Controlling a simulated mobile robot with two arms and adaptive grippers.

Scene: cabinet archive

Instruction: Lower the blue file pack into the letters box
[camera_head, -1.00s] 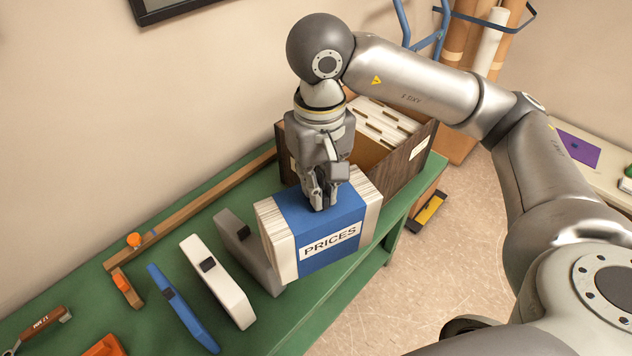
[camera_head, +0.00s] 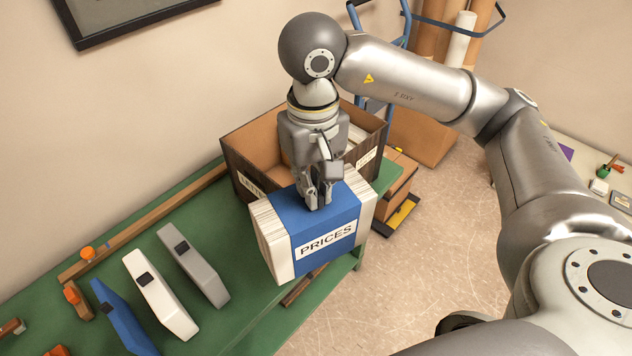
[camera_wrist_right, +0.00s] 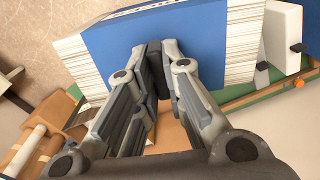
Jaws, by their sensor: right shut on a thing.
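The blue file pack (camera_head: 325,222), a thick stack of pale sheets in a blue band marked PRICES, hangs upright from my right gripper (camera_head: 318,202). The dark wood letters box (camera_head: 238,166) stands behind the pack. Its partly readable label begins "LETTE". Its left part shows a bare brown interior; pale file edges show at the right. The pack and gripper hide much of its front, and the pack is outside it. My left gripper is out of view.
The green bench (camera_head: 255,318) carries a grey file holder (camera_head: 193,266), a white one (camera_head: 160,295) and a blue one (camera_head: 122,318) left of the pack. A wooden rail (camera_head: 150,222) runs along the wall. Cardboard boxes (camera_head: 400,180) stand right of the bench.

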